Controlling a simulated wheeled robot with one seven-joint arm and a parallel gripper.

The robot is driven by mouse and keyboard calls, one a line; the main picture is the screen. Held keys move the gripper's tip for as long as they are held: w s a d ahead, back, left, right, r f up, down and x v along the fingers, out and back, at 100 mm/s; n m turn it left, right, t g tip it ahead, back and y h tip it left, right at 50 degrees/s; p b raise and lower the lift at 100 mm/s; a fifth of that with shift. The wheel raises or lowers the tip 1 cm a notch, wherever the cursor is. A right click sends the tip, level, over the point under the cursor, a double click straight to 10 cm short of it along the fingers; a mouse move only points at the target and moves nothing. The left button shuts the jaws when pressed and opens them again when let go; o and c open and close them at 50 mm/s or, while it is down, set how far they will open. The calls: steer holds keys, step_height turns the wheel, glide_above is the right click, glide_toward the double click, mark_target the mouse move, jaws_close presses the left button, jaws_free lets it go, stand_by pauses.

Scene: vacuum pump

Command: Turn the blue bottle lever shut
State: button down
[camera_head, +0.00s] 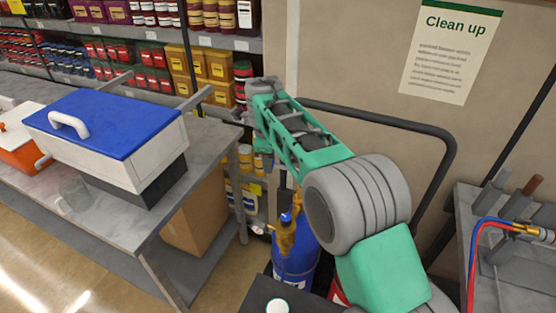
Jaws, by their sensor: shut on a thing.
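The blue bottle (297,265) stands upright on the floor between the left workbench and my arm. Its brass valve (287,238) rises at the top, with a small blue lever (287,217) on it. My green and grey arm reaches up and left from the lower right, bends at the shelf front, and a green part of it hangs down behind the forearm. The forearm hides my gripper, so its fingers and whatever lies between them do not show. The lever's exact angle is too small to tell.
A grey workbench (215,140) at left carries a white cooler with a blue lid (105,125) and a glass mug (76,194). A dark rail (400,122) curves beside my arm. At right, a grey stand (510,262) holds red and blue hoses. Stocked shelves fill the back.

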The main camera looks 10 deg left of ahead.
steer(key=shift+w+d+m, duration=0.1)
steer(key=shift+w+m, duration=0.1)
steer(key=shift+m, duration=0.1)
steer(key=c, duration=1.1)
jaws_free()
steer(key=shift+w, duration=0.1)
steer(key=shift+o, duration=0.2)
steer(key=r, duration=0.2)
steer(key=s+r, duration=0.1)
steer(key=r, duration=0.4)
steer(key=shift+s+r+p, duration=0.25)
steer(key=shift+r+p, duration=0.05)
steer(key=shift+p, duration=0.05)
